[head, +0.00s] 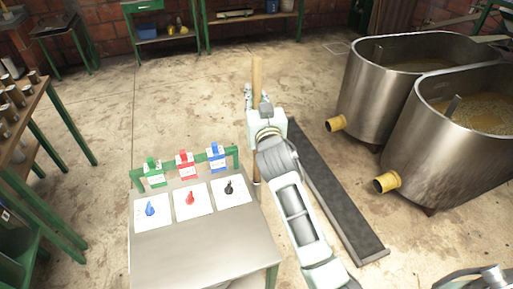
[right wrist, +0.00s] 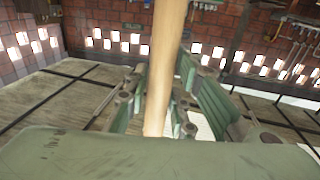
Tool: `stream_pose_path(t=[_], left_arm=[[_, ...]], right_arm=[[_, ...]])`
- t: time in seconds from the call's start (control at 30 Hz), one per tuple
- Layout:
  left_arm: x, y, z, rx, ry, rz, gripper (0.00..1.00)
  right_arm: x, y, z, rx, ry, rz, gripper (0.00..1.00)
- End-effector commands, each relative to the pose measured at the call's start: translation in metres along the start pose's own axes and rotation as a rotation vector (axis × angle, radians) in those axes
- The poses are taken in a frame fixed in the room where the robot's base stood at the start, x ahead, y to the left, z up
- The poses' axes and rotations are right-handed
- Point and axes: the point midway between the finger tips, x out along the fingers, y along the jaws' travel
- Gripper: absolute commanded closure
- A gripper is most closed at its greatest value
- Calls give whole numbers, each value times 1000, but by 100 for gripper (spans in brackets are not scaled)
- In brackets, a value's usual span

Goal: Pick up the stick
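The stick (head: 257,72) is a long pale wooden pole. In the head view it stands roughly upright, with its top above my right gripper and a lower piece showing beside the control table. My right gripper (head: 259,98) is around its upper part. In the right wrist view the stick (right wrist: 163,70) runs between the green fingers of the right gripper (right wrist: 155,100), which close in on it from both sides. The palm hides part of the stick there. I cannot tell whether its lower end touches the floor. My left gripper is not in view.
A metal control table (head: 200,245) with blue, red and black switches stands left of my right arm. A dark floor channel (head: 335,195) runs to the right. Two metal tanks (head: 375,95) with yellow outlets stand at right. A rack of cups (head: 18,105) is at left. Open floor lies behind.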

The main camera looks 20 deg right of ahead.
Motion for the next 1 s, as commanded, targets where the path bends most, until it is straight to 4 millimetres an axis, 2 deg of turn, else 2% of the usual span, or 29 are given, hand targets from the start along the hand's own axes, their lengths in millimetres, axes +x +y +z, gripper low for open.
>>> stream_pose_path(t=[0.03, 0.23, 0.8, 1.0], left_arm=[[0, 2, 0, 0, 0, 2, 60], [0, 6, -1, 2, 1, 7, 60], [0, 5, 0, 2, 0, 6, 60], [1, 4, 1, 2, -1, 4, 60]], right_arm=[[0, 0, 0, 0, 0, 0, 84], [0, 0, 0, 0, 0, 0, 100], [0, 0, -2, 0, 2, 0, 100], [0, 0, -15, 2, 6, 0, 100]])
